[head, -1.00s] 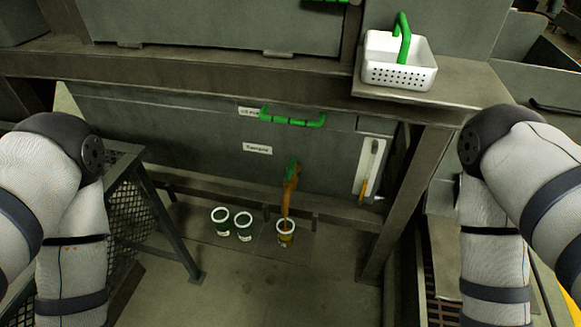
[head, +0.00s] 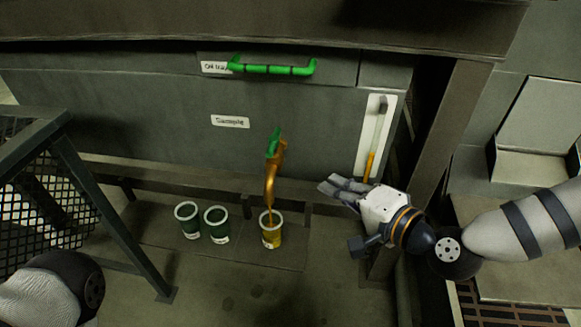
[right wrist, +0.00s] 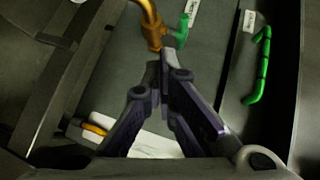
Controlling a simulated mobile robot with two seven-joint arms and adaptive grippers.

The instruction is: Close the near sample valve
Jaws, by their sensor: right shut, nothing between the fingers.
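The sample valve is a brass spout (head: 270,180) with a green handle (head: 273,143), on the grey panel below the "Sample" label (head: 230,121). Its brass tip points down into a cup (head: 271,229) with yellowish contents, and a thin stream seems to join them. My right gripper (head: 330,187) is to the right of the spout, apart from it, fingers pointing left. In the right wrist view the closed, empty fingers (right wrist: 166,56) appear just below the brass spout (right wrist: 152,28) and green handle (right wrist: 182,32). My left gripper is out of view.
Two green cups (head: 188,220) (head: 217,224) stand left of the yellow one. A green drawer handle (head: 272,69) is above, a white gauge plate (head: 376,140) to the right. A post (head: 445,140) and a mesh railing (head: 45,180) flank the space.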

